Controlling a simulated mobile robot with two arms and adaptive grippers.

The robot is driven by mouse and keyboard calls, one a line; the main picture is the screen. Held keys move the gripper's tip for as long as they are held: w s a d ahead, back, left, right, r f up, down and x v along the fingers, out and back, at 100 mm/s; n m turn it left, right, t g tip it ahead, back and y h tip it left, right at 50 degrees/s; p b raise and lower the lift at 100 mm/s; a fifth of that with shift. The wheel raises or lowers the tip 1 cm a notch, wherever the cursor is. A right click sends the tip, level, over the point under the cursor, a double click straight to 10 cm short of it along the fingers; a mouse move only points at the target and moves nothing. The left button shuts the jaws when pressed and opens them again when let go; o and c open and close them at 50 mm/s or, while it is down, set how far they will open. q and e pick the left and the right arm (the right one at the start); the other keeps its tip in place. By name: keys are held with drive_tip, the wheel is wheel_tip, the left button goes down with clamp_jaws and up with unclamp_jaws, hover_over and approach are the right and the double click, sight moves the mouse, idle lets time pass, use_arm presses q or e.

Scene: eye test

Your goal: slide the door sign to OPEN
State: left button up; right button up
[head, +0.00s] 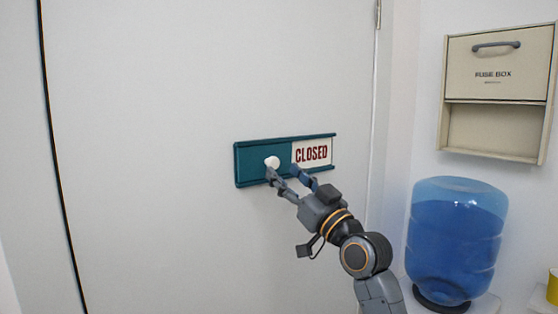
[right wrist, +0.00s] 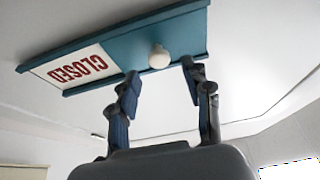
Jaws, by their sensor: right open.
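The door sign (head: 250,164) is a teal slider plate on the white door. Its right part shows a white panel with CLOSED (head: 312,153) in red letters. A round white knob (head: 272,162) sits on the teal slider, left of the CLOSED panel. My right gripper (head: 281,170) is open at the sign, its fingertips near the knob. In the right wrist view the sign (right wrist: 190,38) appears upside down, and the knob (right wrist: 159,57) shows between the two open fingers, with gaps to both. My left gripper is in neither view.
The white door (head: 150,90) is flat and clear around the sign. To the right, a beige fuse box (head: 497,85) hangs on the wall. Below it stands a blue water bottle (head: 455,235). Part of a yellow object (head: 552,287) shows at the right edge.

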sight(275, 164)
drive_tip(key=shift+p+x, duration=0.35)
drive_tip(key=shift+x, duration=1.3)
clamp_jaws()
